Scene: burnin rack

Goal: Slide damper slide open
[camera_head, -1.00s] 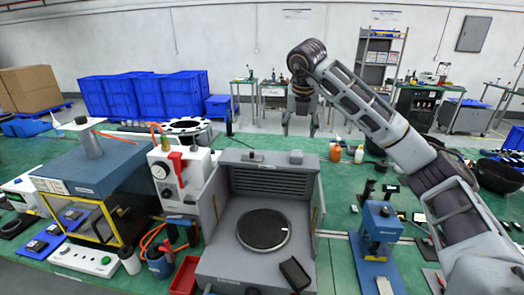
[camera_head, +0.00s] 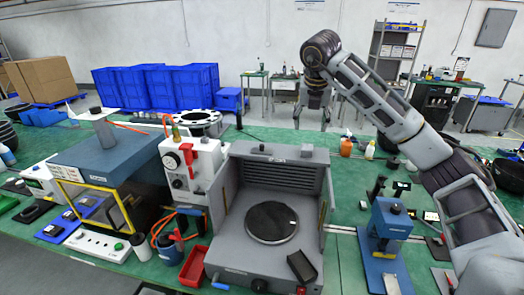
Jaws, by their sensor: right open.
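A grey open-fronted unit (camera_head: 228,190) with a round dark plate (camera_head: 272,222) stands at the middle of the bench. On its top edge are a small dark piece (camera_head: 262,149) and a grey block (camera_head: 306,151); I cannot tell which, if either, is the damper slide. My right gripper (camera_head: 312,118) hangs open and empty, pointing down. In the picture it is above the unit's top right, apart from it. My left gripper is not in view.
A white gauge box (camera_head: 205,160) with a red handle stands left of the unit, beside a blue-grey box (camera_head: 95,162). A blue press (camera_head: 388,232) and bottles (camera_head: 346,147) are to the right. A red tray (camera_head: 194,265) lies in front.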

